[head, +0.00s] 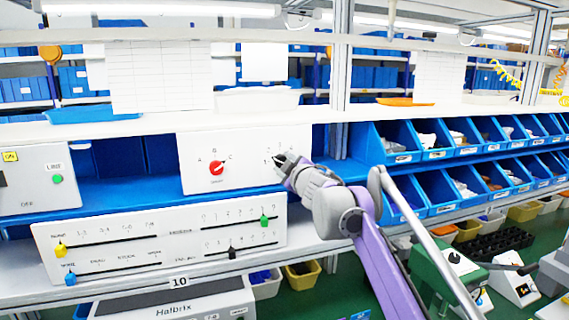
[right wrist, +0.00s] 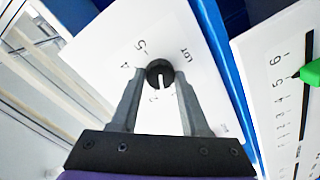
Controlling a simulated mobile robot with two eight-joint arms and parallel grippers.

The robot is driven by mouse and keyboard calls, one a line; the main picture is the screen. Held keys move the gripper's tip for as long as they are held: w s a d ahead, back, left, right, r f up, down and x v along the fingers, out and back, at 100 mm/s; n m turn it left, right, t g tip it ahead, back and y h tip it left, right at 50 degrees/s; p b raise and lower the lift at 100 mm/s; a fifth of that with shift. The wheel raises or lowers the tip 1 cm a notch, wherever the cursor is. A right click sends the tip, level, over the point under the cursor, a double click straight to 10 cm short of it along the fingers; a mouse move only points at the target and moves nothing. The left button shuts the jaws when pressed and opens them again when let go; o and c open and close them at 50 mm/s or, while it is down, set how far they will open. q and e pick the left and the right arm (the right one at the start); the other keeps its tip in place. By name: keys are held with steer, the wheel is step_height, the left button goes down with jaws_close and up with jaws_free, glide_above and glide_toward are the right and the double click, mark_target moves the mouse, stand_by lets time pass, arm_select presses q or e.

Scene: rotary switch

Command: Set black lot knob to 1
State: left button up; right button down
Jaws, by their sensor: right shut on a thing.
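The black lot knob (right wrist: 159,68) is a round dial with a white pointer line, on a white panel (right wrist: 95,45). In the right wrist view its pointer line points down the picture, toward my gripper's base. Printed marks stand around it, some partly hidden, and the word LOT is beside it. My right gripper (right wrist: 159,76) has one finger on each side of the knob and is shut on it. My left gripper is not in view.
A red knob (head: 217,168) marked A, B, C is on the same panel, left of my gripper. A slider panel (head: 160,250) with yellow, blue, green and black sliders is below. Blue bins (head: 400,145) stand to the right.

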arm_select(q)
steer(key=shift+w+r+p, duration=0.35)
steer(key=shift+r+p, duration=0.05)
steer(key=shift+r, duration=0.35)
arm_select(e)
steer(key=n, duration=0.4)
steer(key=shift+n+h, duration=0.3)
steer(key=shift+n, duration=0.4)
steer(key=shift+c, duration=1.9)
jaws_free()
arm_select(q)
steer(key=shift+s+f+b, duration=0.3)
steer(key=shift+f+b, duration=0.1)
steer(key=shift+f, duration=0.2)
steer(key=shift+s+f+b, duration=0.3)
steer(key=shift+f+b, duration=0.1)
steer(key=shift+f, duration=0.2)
arm_select(e)
steer(key=v, duration=1)
steer(key=shift+s, duration=0.4)
steer(key=shift+d, duration=0.1)
